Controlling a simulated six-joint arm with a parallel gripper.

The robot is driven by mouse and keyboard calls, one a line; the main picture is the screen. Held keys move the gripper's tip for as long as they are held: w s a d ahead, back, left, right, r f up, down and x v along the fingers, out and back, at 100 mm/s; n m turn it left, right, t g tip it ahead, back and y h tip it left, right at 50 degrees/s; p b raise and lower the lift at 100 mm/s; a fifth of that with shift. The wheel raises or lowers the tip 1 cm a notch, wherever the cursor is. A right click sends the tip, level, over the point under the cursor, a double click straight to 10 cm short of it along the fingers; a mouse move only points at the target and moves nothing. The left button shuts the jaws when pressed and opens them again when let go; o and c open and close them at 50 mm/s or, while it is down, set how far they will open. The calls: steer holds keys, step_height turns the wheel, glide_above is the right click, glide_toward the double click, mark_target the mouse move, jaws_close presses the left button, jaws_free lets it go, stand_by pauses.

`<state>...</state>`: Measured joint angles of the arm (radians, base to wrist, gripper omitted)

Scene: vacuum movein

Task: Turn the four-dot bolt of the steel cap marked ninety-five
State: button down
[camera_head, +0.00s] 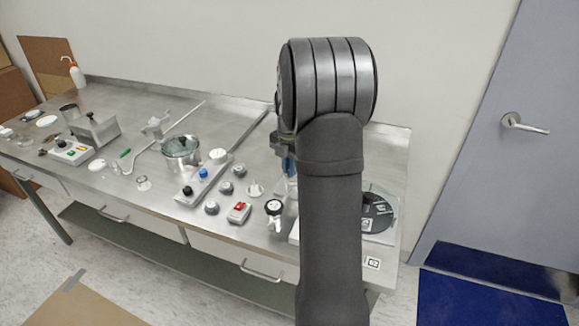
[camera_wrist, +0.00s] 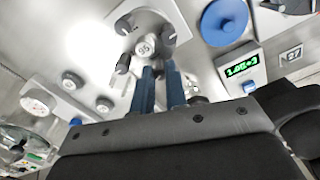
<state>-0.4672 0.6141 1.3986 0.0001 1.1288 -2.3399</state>
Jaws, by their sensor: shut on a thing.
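The steel cap (camera_wrist: 143,45) shows in the wrist view as a round metal cap with a white label that appears to read 95. Dark bolts stand around its rim, one at upper left (camera_wrist: 123,27), one at right (camera_wrist: 169,38) and one at lower left (camera_wrist: 123,64). Their dot marks are too small to read. My gripper (camera_wrist: 159,70) has its two blue fingers at the near side of the cap. It is shut on what looks like a bolt there, mostly hidden between the fingertips.
A blue disc (camera_wrist: 224,22) and a box with a green display (camera_wrist: 242,68) lie right of the cap. A gauge plate (camera_wrist: 38,103) and grey knobs are at left.

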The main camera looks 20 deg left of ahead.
steer(key=shift+m, duration=1.4)
steer(key=c, duration=1.4)
jaws_free()
steer(key=shift+c, duration=0.2)
steer(key=shift+r, duration=0.1)
step_height(320, 180, up, 17)
steer(key=shift+r, duration=0.15)
